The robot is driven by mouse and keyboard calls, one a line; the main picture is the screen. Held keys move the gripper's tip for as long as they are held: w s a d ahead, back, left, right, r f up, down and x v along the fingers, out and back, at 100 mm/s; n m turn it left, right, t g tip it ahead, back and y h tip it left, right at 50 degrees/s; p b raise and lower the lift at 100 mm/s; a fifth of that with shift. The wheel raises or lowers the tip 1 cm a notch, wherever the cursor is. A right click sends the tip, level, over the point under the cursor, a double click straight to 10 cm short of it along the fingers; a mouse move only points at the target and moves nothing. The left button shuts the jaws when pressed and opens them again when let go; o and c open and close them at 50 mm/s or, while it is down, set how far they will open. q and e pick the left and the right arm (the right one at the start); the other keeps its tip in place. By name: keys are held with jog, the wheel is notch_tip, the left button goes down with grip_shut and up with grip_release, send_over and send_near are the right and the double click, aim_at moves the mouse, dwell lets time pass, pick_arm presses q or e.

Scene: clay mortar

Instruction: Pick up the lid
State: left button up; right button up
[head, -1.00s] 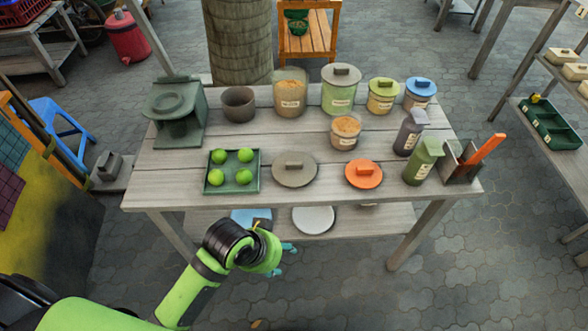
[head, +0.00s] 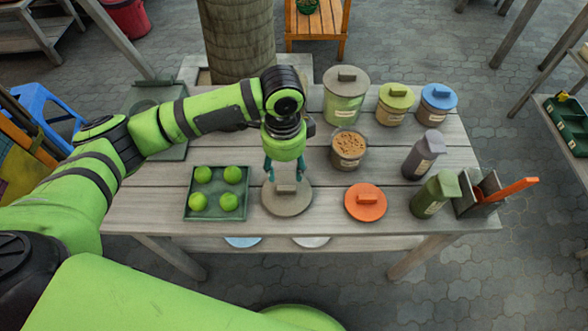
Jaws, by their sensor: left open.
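A round grey-brown lid (head: 287,204) with a block handle lies flat on the table, right of the tray of green fruit. An orange lid (head: 366,203) with a block handle lies to its right. My left gripper (head: 284,174) points down just above the far part of the grey-brown lid, near its handle. Its teal fingers are apart and nothing is between them. Whether a fingertip touches the lid cannot be told. My right gripper is not in view.
A green tray (head: 187,213) holds several round green fruits. An open jar (head: 348,149) stands behind the lids. Lidded jars, including a tall one (head: 345,110), stand along the back. Two bottles (head: 423,155) (head: 434,196) and a wooden holder (head: 478,197) stand at the right.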

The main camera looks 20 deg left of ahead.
aim_at(286, 190)
pick_arm(q)
jog(key=shift+s+a+f, duration=0.1)
jog(key=shift+s+f, duration=0.1)
jog(key=shift+s, duration=0.1)
jog(key=shift+s+d+f+p, duration=0.15)
jog(key=shift+s+f+p, duration=0.15)
jog(key=shift+f, duration=0.35)
jog(key=shift+s+d+f+p, duration=0.15)
jog(key=shift+s+f, duration=0.25)
jog(key=shift+f, duration=0.2)
notch_tip(286, 190, down, 3)
jog(key=shift+w+r, duration=0.15)
jog(key=shift+f, duration=0.35)
grip_shut()
jog(key=shift+r, duration=0.15)
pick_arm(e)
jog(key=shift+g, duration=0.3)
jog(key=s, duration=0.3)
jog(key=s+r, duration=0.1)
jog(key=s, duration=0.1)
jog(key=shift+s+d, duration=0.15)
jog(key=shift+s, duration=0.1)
